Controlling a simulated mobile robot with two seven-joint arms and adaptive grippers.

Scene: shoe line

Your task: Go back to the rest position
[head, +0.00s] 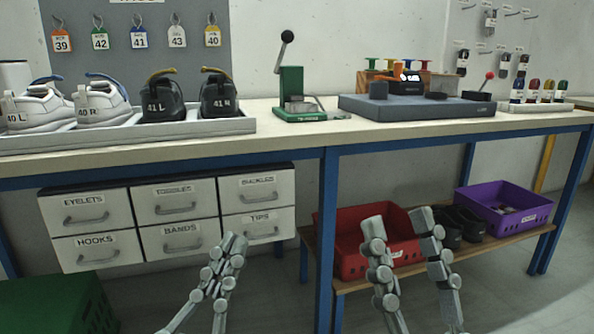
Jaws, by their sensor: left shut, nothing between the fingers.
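My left gripper (234,240) is in the lower middle of the head view, in front of the drawer unit. Its fingers are together and nothing shows between them. My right gripper (396,219) is to its right, in front of the red crate. Its two fingers are spread apart with a clear gap and nothing between them. Both grippers appear below the tabletop, with fingers pointing up in the picture.
The workbench (300,140) spans the view. A shoe tray (200,130), a green press (291,90) and a grey-blue block (415,108) stand on it. Below are drawers (178,200), a red crate (350,250), a purple crate (515,222) and a green box (55,303).

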